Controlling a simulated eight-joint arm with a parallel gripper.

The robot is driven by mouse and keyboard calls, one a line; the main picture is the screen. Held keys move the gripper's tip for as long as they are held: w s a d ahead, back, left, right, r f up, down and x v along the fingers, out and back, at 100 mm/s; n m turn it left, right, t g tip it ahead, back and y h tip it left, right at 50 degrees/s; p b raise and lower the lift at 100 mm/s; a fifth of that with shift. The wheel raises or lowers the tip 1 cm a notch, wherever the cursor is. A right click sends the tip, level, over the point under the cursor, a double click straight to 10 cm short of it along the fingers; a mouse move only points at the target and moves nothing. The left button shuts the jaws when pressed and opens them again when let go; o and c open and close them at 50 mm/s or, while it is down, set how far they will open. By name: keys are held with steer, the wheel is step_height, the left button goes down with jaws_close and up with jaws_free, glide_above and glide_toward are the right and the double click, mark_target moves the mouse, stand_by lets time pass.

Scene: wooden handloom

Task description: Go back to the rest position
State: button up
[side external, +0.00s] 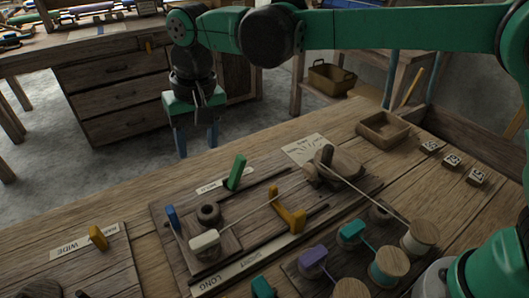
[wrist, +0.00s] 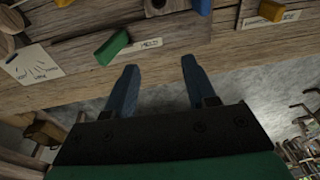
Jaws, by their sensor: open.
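My gripper (side external: 197,138) hangs above and beyond the far edge of the workbench in the side external view, pointing down. It is open and empty. In the wrist view my gripper (wrist: 157,82) shows two blue fingers spread apart with nothing between them. The loom board (side external: 168,243) lies on the bench below and to the right of the gripper. It carries a green lever (side external: 237,172), a yellow slider (side external: 290,212) and a blue peg (side external: 171,217). The green lever also shows in the wrist view (wrist: 111,48), apart from the fingers.
Wooden spools (side external: 388,266) and a white-ended shuttle (side external: 205,243) with thread sit on the board side. An empty wooden tray (side external: 384,130) and small numbered blocks (side external: 452,160) lie to the right. A drawer cabinet (side external: 112,98) stands behind. Space around the gripper is clear.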

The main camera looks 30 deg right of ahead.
steer(key=s+d+r+t, duration=0.1)
steer(key=s+d+r, duration=0.1)
steer(key=d, duration=0.4)
steer(key=s+d+r+t, duration=0.2)
steer(key=d, duration=0.5)
steer(key=s+d+f+t, duration=0.2)
steer(key=s+d+f, duration=0.2)
steer(key=s+d, duration=0.4)
steer(key=shift+d+f+t+h, duration=0.3)
steer(key=shift+d+t+h, duration=0.1)
steer(key=shift+d, duration=0.05)
